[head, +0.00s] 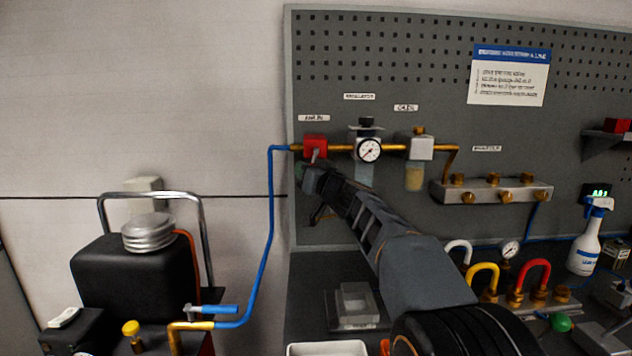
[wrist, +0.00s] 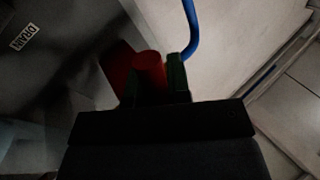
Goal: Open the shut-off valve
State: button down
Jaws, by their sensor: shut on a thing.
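The shut-off valve, a red block (head: 316,142), sits at the left end of the brass pipe on the pegboard, where a blue hose joins. My gripper (head: 311,177) is just below it, at the end of my arm reaching up from the lower right. In the wrist view my gripper (wrist: 152,84) is shut on a red rounded valve handle (wrist: 150,68) between its dark green fingers. A darker red part (wrist: 119,68) shows beside the handle. In the head view my gripper hides most of the handle, so its exact angle cannot be told.
A pressure gauge with regulator (head: 368,150) and a filter with an amber bowl (head: 415,176) stand right of the valve. A brass-fitted manifold (head: 492,190) is farther right. The blue hose (head: 268,240) runs down to a black compressor (head: 130,285) at left.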

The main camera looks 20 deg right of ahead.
jog(key=c, duration=1.1)
grip_release()
jog(key=b+v, duration=0.4)
jog(key=v, duration=1)
